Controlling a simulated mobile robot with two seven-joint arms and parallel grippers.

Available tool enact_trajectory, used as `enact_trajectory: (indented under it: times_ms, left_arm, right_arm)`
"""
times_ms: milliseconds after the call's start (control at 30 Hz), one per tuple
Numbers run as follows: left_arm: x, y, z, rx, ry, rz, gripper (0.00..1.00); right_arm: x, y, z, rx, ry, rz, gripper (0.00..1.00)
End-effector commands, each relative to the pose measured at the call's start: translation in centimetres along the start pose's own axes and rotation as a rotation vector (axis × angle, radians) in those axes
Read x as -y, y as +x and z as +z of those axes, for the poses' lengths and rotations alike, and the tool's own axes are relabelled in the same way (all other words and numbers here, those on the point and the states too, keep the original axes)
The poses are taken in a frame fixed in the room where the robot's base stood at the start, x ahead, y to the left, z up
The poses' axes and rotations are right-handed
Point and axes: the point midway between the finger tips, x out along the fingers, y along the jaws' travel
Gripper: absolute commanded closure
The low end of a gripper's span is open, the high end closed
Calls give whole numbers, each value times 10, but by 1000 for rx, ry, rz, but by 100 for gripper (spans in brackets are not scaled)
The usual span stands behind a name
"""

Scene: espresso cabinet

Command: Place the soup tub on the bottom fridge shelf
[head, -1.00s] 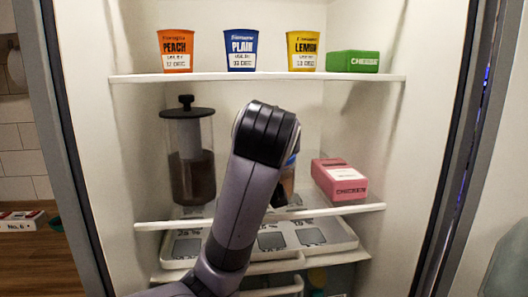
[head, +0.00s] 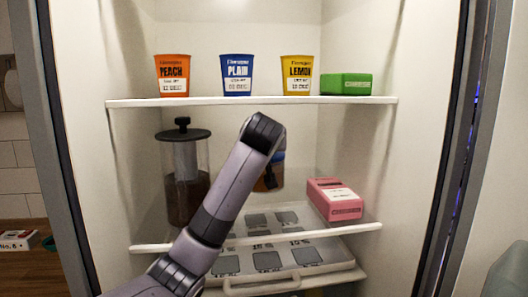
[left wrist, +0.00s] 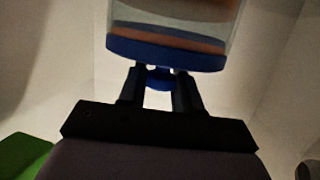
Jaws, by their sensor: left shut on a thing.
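The soup tub (head: 272,175) shows partly in the head view, behind the end of my left arm, with a blue lid and brown-orange contents. It hangs inside the fridge above the middle glass shelf (head: 370,228). In the left wrist view the clear tub (left wrist: 175,18) fills the top of the picture. My left gripper (left wrist: 160,75) is shut on the small blue knob of its blue lid (left wrist: 165,53). In the head view my arm hides the gripper's fingers. Below the glass is a white tray (head: 348,264) with dark labelled squares. My right gripper is not in view.
Peach (head: 173,75), plain (head: 237,75) and lemon (head: 297,75) tubs and a green box (head: 346,84) stand on the top shelf (head: 250,101). A French press (head: 186,185) stands left on the middle shelf, a pink box (head: 335,199) right. The shelf is clear between them.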

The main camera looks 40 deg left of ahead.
Motion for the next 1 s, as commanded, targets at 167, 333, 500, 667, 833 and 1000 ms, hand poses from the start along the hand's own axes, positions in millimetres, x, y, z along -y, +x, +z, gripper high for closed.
enact_trajectory:
  times_ms: [167, 333, 500, 667, 833, 1000]
  left_arm:
    - [0, 11, -5, -4, -1, 1, 100]
    - [1, 17, 12, -1, 3, -1, 100]
    - [0, 22, 27, -3, 1, 1, 100]
    - [0, 22, 29, -4, -1, 1, 100]
    - [0, 22, 30, -4, -1, 1, 100]
    - [0, 23, 33, 1, 1, 1, 41]
  right_arm:
    - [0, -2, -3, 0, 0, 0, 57]
    - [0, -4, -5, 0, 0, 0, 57]
    - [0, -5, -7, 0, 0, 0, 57]
    - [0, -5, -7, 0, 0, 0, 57]
    - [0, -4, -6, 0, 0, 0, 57]
    - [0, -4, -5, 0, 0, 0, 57]
